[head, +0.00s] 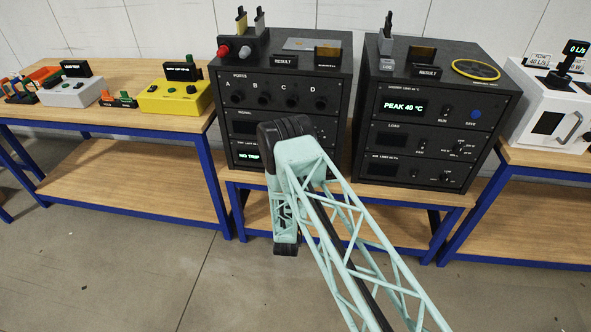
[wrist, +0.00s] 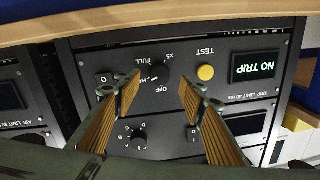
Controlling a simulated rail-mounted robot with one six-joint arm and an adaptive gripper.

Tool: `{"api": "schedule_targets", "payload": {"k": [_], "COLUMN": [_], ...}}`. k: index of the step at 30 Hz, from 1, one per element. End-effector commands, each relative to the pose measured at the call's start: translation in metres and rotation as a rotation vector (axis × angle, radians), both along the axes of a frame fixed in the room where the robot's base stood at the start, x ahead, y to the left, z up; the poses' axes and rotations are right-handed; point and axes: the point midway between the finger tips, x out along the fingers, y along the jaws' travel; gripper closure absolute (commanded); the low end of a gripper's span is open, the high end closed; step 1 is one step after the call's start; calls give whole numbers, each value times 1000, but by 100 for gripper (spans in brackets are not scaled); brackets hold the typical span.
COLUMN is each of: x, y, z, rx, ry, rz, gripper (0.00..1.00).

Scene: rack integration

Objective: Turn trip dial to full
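In the wrist view, which shows the panel upside down, the trip dial (wrist: 157,73) is a dark round knob with FULL, OFF and x5 printed around it. Its pointer setting is too dark and small to read. My gripper (wrist: 160,90) is open, with its two ribbed fingers apart on either side of the dial's area. I cannot tell whether either fingertip touches it. A yellow TEST button (wrist: 206,72) and a green NO TRIP display (wrist: 254,67) sit beside the dial. In the head view my arm hides the dial, and the NO TRIP display (head: 249,156) shows past it.
A lettered selector knob (wrist: 139,139) lies close to the fingers. In the head view, the left black cabinet (head: 277,78) stands beside the right black cabinet (head: 372,137). A wooden bench edge (wrist: 150,17) crosses the top of the wrist view. Floor in front is clear.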

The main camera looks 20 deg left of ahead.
Motion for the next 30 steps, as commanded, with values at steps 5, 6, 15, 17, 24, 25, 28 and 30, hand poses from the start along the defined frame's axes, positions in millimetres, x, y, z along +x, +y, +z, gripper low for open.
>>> {"api": "schedule_targets", "payload": {"k": [5,6,15,17,24,25,28,30], "x": [23,28,52,54,56,56,56,56], "y": [6,8,14,15,16,16,16,16], "z": [1,1,0,0,0,0,0,0], "rx": [3,1,1,0,0,0,0,0], "ry": [-2,-2,-1,-1,-1,-1,-1,-1], "rz": [-1,0,0,0,0,0,0,0], "gripper": [62,62,62,62,62,62,62,68]}}
